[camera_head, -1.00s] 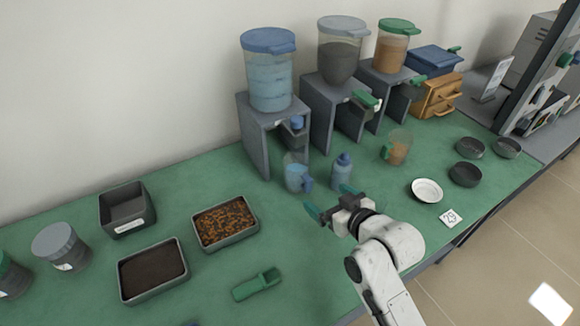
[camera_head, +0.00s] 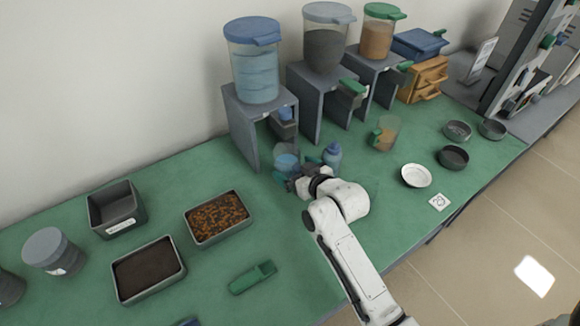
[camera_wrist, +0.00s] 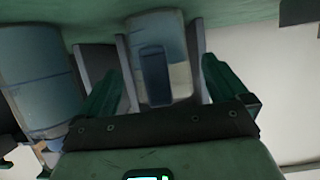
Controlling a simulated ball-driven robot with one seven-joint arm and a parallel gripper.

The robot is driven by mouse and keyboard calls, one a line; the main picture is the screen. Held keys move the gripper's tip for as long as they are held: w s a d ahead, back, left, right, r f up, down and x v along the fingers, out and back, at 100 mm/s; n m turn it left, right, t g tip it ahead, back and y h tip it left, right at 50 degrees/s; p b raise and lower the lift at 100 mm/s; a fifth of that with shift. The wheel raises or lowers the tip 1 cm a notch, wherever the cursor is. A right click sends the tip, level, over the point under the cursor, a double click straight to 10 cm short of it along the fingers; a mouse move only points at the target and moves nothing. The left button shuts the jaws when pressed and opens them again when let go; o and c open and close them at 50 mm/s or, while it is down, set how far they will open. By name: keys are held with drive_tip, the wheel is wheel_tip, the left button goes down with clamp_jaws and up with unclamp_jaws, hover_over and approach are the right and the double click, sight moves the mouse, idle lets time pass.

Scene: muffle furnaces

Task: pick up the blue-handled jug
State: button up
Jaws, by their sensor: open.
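The clear jug with blue contents (camera_head: 287,155) stands on the green bench in front of the left dispenser. My gripper (camera_head: 295,171) is at its near side and covers its lower part and handle in the head view. In the wrist view the jug (camera_wrist: 178,50) appears with its blue handle (camera_wrist: 154,76) between the two green fingers. My gripper (camera_wrist: 162,88) is open there, a finger on each side of the handle. I cannot tell whether the fingers touch the jug.
The left dispenser (camera_head: 252,110) rises behind. A tray of brown pellets (camera_head: 218,217) and a green scoop (camera_head: 252,278) lie to the left, with clear bench between.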

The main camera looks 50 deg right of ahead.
drive_tip(key=shift+w+d+f, duration=0.1)
drive_tip(key=shift+w+f, duration=0.1)
drive_tip(key=shift+w, duration=0.2)
drive_tip(key=c, duration=1.6)
drive_tip(key=shift+c, duration=1)
drive_tip(key=shift+r, duration=0.15)
